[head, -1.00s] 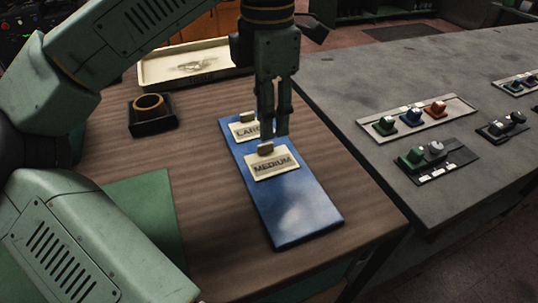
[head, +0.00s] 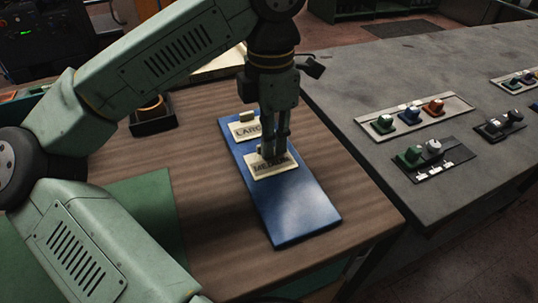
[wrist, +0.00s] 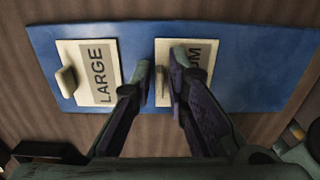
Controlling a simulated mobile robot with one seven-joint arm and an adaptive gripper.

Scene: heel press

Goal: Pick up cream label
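The cream label reading MEDIUM (head: 264,171) lies flat on a blue board (head: 295,205); in the wrist view my fingers partly cover this label (wrist: 204,58). A second cream label, LARGE (head: 241,130), lies beside it on the board, with a raised grip tab, and shows fully in the wrist view (wrist: 97,72). My gripper (wrist: 162,78) points down over the MEDIUM label. Its two fingers are apart, one on each side of that label's small grip tab. Nothing looks clamped. Whether the fingertips touch the label is unclear.
A dark block with a tan ring (head: 152,110) stands left of the board. A pale tray (head: 220,66) is behind, partly hidden by my arm. A green mat (head: 145,215) lies at left. Button panels (head: 415,115) sit on the grey counter (head: 350,75) at right.

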